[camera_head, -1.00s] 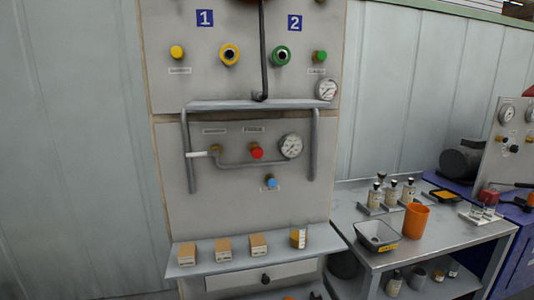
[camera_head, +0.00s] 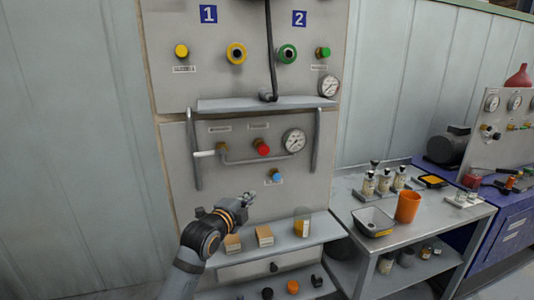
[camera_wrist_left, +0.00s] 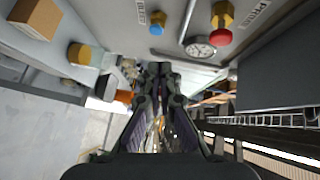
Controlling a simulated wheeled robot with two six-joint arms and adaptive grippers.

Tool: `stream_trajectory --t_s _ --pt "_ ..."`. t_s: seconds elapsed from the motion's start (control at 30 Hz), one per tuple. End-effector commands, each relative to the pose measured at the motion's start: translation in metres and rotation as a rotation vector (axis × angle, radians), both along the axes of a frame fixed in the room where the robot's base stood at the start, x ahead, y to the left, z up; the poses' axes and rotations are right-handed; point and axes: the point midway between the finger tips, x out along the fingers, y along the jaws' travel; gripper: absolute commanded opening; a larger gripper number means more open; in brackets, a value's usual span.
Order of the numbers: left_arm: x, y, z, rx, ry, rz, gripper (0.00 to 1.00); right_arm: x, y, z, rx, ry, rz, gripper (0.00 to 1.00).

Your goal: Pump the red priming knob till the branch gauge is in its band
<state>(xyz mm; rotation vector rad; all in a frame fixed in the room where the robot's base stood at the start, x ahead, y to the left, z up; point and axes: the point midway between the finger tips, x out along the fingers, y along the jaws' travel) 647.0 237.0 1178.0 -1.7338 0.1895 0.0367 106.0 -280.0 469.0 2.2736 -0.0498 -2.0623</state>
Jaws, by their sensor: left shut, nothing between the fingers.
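The red priming knob (camera_head: 262,147) sits on the lower panel. It also shows at the upper right of the left wrist view (camera_wrist_left: 221,37). The round white branch gauge (camera_head: 294,140) is just right of the knob, and the left wrist view shows it too (camera_wrist_left: 200,47); its needle is too small to read. My left gripper (camera_head: 247,198) is shut and empty, below and a little left of the knob, apart from it, in front of the panel above the small shelf. In the left wrist view its closed fingers (camera_wrist_left: 160,68) point away. My right gripper is not in view.
A blue knob (camera_head: 276,176) sits below the red one. A grey rail frame (camera_head: 317,142) stands out around the lower panel. The shelf (camera_head: 290,241) holds boxes and a glass of amber liquid (camera_head: 302,222). A side table (camera_head: 349,192) with bottles and an orange cup (camera_head: 408,206) stands right.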

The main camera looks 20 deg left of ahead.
Motion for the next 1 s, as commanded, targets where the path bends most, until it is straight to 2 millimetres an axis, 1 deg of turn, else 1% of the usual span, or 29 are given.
stream_trajectory --t_s 0.03,0.1,0.2,0.23,0.3,0.57,0.67,0.77,0.87,1.0 --pt "-0.003 -0.004 0.03 0.047 -0.053 -0.017 0.0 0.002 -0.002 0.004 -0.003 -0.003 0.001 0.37" --pt "-0.008 -0.008 0.058 0.104 -0.106 -0.033 0.0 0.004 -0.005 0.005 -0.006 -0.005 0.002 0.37" --pt "-0.013 -0.012 0.081 0.156 -0.153 -0.047 0.0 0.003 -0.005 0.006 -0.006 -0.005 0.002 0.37" --pt "-0.014 -0.012 0.084 0.164 -0.161 -0.049 0.0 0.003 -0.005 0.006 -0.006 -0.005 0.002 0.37" --pt "-0.015 -0.013 0.089 0.175 -0.17 -0.052 0.0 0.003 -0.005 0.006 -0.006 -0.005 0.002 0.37" --pt "-0.014 -0.013 0.088 0.175 -0.17 -0.051 0.0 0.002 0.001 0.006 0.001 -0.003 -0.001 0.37" --pt "-0.011 -0.014 0.089 0.173 -0.17 -0.051 0.0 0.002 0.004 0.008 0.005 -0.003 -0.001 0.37" --pt "0.001 -0.015 0.091 0.17 -0.169 -0.05 0.0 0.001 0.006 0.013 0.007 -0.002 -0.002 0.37" --pt "0.02 -0.018 0.093 0.168 -0.168 -0.051 0.0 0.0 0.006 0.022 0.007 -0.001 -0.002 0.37" --pt "0.051 -0.023 0.094 0.169 -0.167 -0.052 0.0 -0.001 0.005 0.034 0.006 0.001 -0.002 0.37"
